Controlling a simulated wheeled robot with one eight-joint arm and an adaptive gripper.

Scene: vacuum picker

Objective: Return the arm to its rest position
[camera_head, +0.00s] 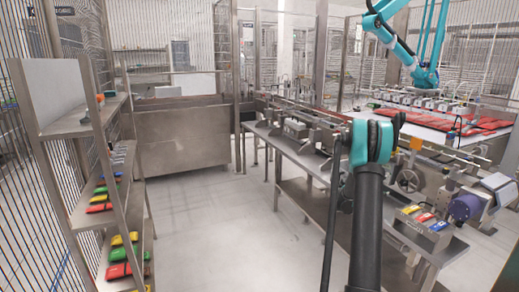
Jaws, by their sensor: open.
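My own arm rises from the bottom edge, right of centre. It has a thick black link (368,225) that ends in a teal joint (372,142) with a dark part behind its upper right. A thin black piece runs upright just left of the link. I cannot make out my gripper or its fingertips in this view; they are hidden or out of the picture. I see nothing held by the arm.
A metal shelf rack (90,130) at the left holds several coloured packs. A conveyor table (310,165) with small coloured packs (425,218) stands behind and right of my arm. A teal robot arm (400,50) hangs over red packs (400,124). Open floor (220,225) lies between rack and table.

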